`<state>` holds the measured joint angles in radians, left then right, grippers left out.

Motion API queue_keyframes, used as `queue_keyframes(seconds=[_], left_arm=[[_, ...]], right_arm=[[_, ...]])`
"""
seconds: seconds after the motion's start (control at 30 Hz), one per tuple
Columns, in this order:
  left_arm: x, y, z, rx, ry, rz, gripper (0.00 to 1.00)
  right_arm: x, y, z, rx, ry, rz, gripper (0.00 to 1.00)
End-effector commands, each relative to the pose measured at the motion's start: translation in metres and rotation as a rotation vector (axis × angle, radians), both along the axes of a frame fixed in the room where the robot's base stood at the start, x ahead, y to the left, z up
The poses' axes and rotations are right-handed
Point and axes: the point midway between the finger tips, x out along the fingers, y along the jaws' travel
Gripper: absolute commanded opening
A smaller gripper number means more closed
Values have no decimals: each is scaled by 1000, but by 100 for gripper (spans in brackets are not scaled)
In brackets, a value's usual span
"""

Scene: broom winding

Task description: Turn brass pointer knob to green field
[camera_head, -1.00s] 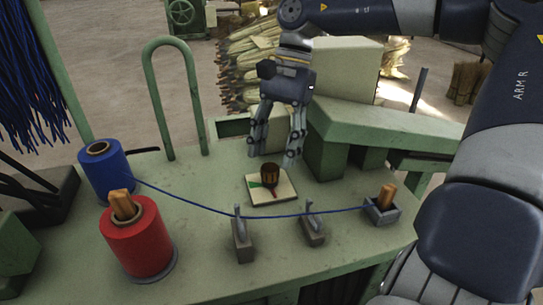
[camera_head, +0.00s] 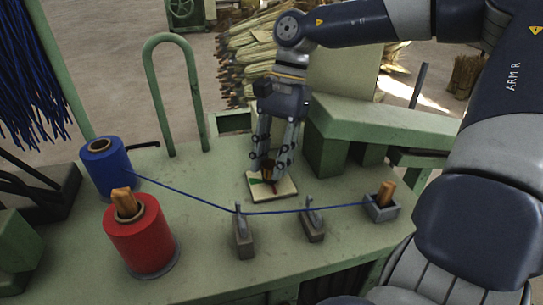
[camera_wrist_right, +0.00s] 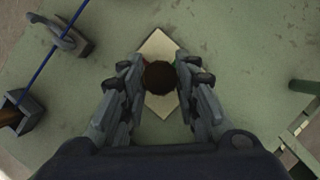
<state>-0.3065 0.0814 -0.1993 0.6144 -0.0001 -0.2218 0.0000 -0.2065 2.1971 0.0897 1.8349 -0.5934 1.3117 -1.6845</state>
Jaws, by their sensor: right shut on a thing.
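The knob (camera_head: 268,171) is dark brown with a brass look low down. It stands on a small pale square plate (camera_head: 284,190) on the green bench. A green field (camera_head: 255,181) shows on the plate's left side, with a bit of red by the knob. My right gripper (camera_head: 270,170) comes down from above and is shut on the knob. In the right wrist view the knob (camera_wrist_right: 160,77) is a dark round top between the two fingers (camera_wrist_right: 160,80). The fingers hide much of the plate, and I cannot read the pointer's direction. My left gripper is not in view.
A blue cord (camera_head: 190,196) runs from the blue spool (camera_head: 107,168) past two grey clamps (camera_head: 243,237) to a small grey box (camera_head: 382,209). A red spool (camera_head: 139,236) stands front left. A green hoop (camera_head: 150,95) rises behind.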

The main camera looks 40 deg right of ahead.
Motion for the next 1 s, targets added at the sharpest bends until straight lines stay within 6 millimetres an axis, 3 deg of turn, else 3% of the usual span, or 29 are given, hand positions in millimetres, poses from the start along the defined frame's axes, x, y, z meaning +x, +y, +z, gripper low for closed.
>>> queue_keyframes(seconds=[0.37,1.0], left_arm=[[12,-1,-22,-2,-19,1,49],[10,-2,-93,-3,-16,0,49]], right_arm=[[-1,0,-4,3,-3,-138,5],[-3,0,-5,2,-6,-722,5]])
